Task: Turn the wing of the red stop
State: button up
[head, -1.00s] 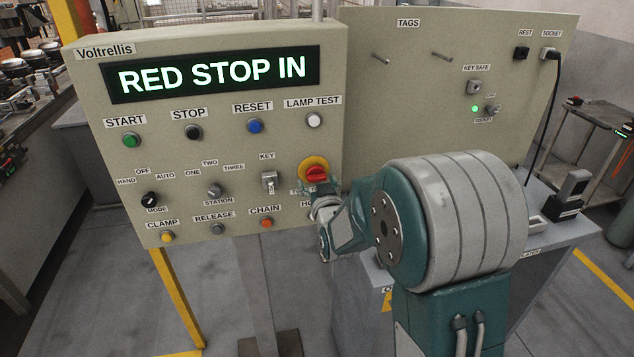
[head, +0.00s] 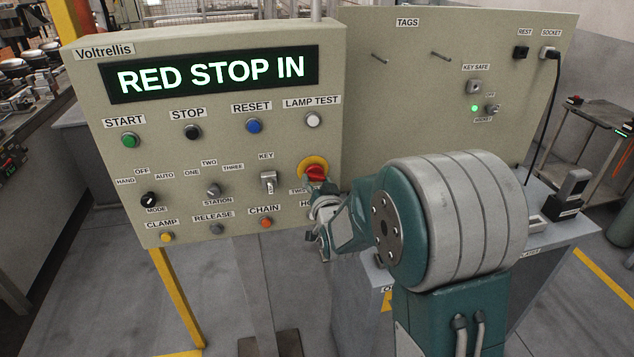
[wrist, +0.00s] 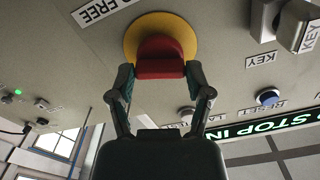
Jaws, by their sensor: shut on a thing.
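The red stop (head: 316,173) is a red knob with a raised wing on a round yellow plate, at the lower right of the control panel in the head view. In the wrist view the red wing (wrist: 160,67) stands out in front of the yellow plate (wrist: 131,40). My gripper (wrist: 160,75) is shut on the wing, with one finger at each side of it. In the head view my gripper (head: 315,186) is small and partly hides the lower part of the stop. The panel display (head: 212,75) reads "RED STOP IN".
A key switch (head: 267,182) sits just left of the stop. The orange chain button (head: 265,223) is below left, and the white lamp test button (head: 313,120) is above. The tag board (head: 440,110) with two pegs lies to the right.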

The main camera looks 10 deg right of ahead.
jog(key=shift+m, duration=1.5)
jog(key=o, duration=1.2)
jog(key=shift+c, duration=0.2)
jog(key=s, duration=1.2)
